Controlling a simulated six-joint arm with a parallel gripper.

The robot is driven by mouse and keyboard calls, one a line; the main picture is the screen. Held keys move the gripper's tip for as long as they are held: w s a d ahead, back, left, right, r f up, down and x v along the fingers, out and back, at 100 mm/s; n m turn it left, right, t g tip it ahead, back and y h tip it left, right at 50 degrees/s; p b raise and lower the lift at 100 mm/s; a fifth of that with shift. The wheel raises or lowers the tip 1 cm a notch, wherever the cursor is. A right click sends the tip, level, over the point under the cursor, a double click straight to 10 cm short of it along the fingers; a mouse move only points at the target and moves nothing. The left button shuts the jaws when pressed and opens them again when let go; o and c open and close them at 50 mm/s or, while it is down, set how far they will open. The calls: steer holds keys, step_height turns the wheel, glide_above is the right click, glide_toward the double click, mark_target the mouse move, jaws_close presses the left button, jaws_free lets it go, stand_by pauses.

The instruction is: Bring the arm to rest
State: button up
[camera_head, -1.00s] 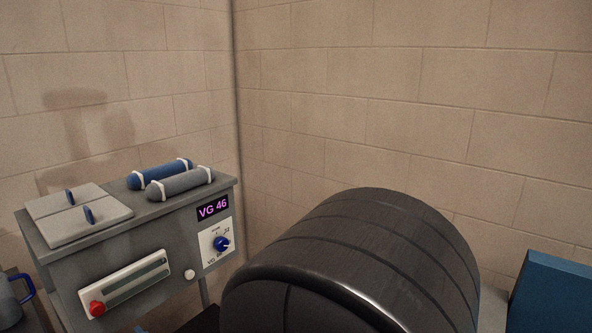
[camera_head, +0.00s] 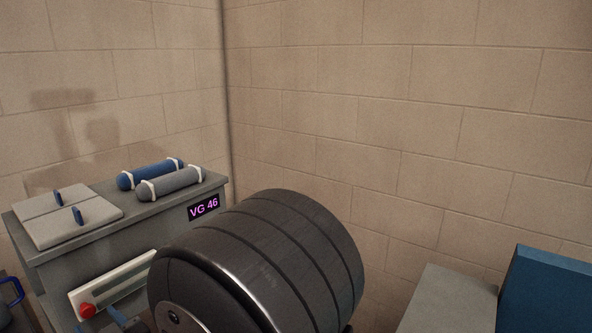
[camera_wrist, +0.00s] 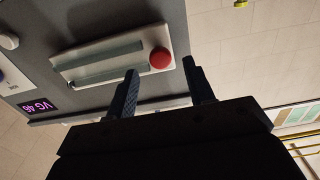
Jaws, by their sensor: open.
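My gripper (camera_wrist: 161,88) is open and empty in the wrist view, its two dark fingers spread apart. Beyond the fingers is the front of a grey machine with a pale panel (camera_wrist: 85,62) and a red button (camera_wrist: 160,59); I cannot tell how far off it is. In the head view, a large dark rounded part of my arm (camera_head: 265,260) fills the lower middle and covers part of the machine's front. My fingers are not clear in the head view.
The grey machine (camera_head: 150,212) stands at the left with a purple "VG 46" display (camera_head: 203,207). A blue cylinder (camera_head: 150,174) and a grey cylinder (camera_head: 170,184) lie on top, beside lids with blue handles. A blue box (camera_head: 545,290) stands at right.

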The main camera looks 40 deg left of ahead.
mark_target(89, 312)
steer(key=a, duration=0.3)
steer(key=shift+a, duration=0.35)
steer(key=shift+a+r+m, duration=0.2)
steer(key=shift+m, duration=0.1)
steer(key=shift+d+r+m, duration=0.15)
steer(key=shift+r+m, duration=0.25)
steer(key=shift+w+r+m, duration=0.2)
steer(key=shift+r+m, duration=0.55)
steer(key=shift+m, duration=0.45)
steer(key=shift+w+r+m, duration=0.35)
steer(key=shift+r+m, duration=0.4)
steer(key=shift+m, duration=0.35)
steer(key=d, duration=1.5)
steer(key=a, duration=1.5)
steer(key=shift+s+a+f, duration=0.1)
steer(key=shift+a+f, duration=0.05)
steer(key=shift+f, duration=0.15)
steer(key=shift+s+f+n, duration=0.25)
steer(key=shift+f+n, duration=0.25)
steer(key=shift+n, duration=0.6)
